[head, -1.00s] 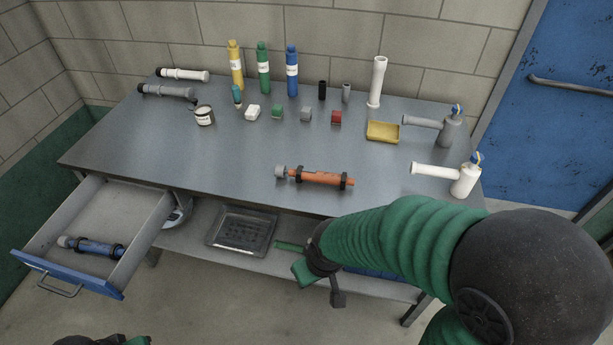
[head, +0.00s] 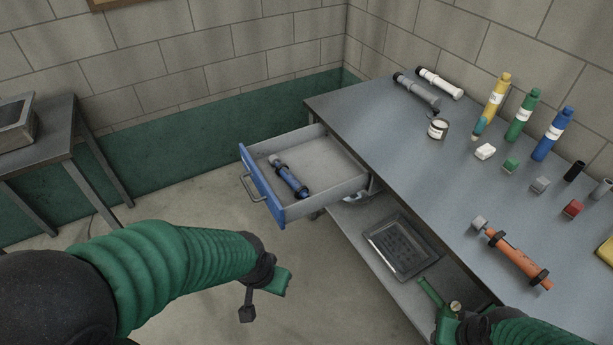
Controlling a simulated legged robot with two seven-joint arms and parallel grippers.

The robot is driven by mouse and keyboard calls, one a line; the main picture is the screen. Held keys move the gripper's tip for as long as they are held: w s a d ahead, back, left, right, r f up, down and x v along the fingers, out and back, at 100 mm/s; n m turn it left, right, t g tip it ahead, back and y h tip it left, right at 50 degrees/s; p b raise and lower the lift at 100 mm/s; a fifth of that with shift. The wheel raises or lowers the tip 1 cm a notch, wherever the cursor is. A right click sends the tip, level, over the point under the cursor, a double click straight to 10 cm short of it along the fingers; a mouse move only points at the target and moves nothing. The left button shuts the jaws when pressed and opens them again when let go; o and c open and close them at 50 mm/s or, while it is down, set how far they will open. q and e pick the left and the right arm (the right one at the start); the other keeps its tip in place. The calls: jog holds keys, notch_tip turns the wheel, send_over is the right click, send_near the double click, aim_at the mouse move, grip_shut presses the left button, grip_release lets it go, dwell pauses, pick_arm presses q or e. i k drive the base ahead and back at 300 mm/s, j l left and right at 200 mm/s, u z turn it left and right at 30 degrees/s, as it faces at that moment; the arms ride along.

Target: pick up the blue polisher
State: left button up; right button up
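The blue polisher (head: 291,178) lies in the open drawer, with a grey cap at its far-left end and dark bands around its body. My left gripper (head: 279,282) is over the floor, in front of and below the drawer in the picture, apart from the polisher. Its fingers overlap in this view, so its opening does not show. My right gripper (head: 436,310) is at the bottom edge, by the lower shelf, with its green fingers apart and nothing seen between them.
The drawer (head: 335,188) sticks out from the workbench (head: 400,160). An orange polisher (head: 515,257), bottles, small blocks and a jar (head: 437,128) stand or lie on the bench. A dark tray (head: 400,245) sits on the lower shelf. Another table (head: 60,150) is at left; floor between is clear.

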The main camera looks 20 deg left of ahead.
aim_at(301, 190)
jog(key=i+j+u, duration=0.35)
jog(key=i+j, duration=0.4)
jog(key=j, duration=0.3)
jog(key=i+j+u, duration=0.35)
jog(key=i+j, duration=0.45)
jog(key=i, duration=0.1)
